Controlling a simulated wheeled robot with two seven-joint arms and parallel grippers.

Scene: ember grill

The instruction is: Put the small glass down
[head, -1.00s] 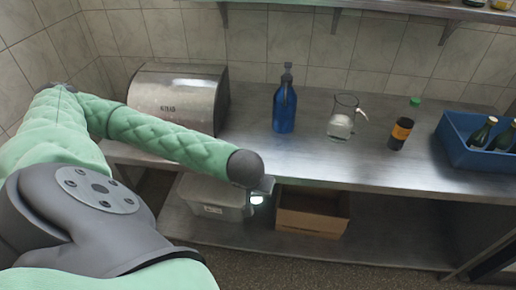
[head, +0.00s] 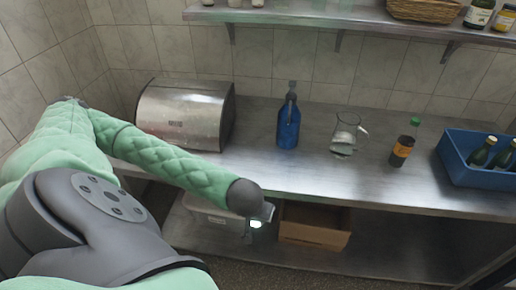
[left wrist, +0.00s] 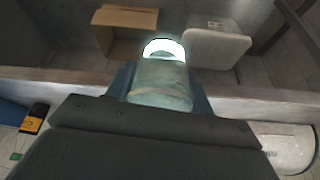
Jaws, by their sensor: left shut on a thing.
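My left gripper (left wrist: 160,88) is shut on the small glass (left wrist: 160,82), a pale, see-through cup with a bright white end. In the head view the left gripper (head: 262,214) is in front of the counter's front edge. Only a bright bit of the small glass (head: 256,224) shows there, below the gripper and in front of the lower shelf. The glass is held in the air, and most of it is hidden by the arm in the head view. My right gripper is not in view.
The steel counter (head: 330,183) holds a bread bin (head: 185,112), a blue bottle (head: 288,125), a glass jug (head: 344,137), a sauce bottle (head: 403,148) and a blue crate (head: 462,176) of bottles. A cardboard box (head: 313,226) and a pale container (head: 208,211) stand below. The front middle counter is clear.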

